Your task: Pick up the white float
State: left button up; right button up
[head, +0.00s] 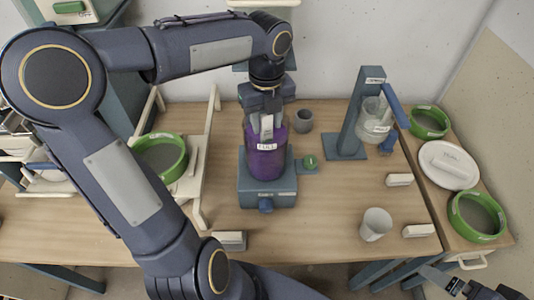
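A clear cylinder (279,153) of purple liquid, with a "FULL" label, stands on a blue-grey base (267,194) at the middle of the table. My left gripper (267,122) reaches down into its open top from above. A small whitish piece (266,127) shows at the gripper fingers; I cannot tell whether it is the white float or part of the gripper. The finger gap is too small to read. My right gripper (456,284) is at the bottom right, beyond the table's front edge, only partly in view.
A blue stand (347,130) with a clear vessel (375,123) is at right. A white cup (376,224) stands near the front. Green-rimmed sieves (477,216) and a white lid (449,165) lie on the right shelf. A grey cup (303,121) is behind the cylinder.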

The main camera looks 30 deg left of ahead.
pick_arm(q)
notch_tip(320, 180, down, 2)
grip_shut()
dwell(0.3)
jog(key=shift+r, duration=0.15)
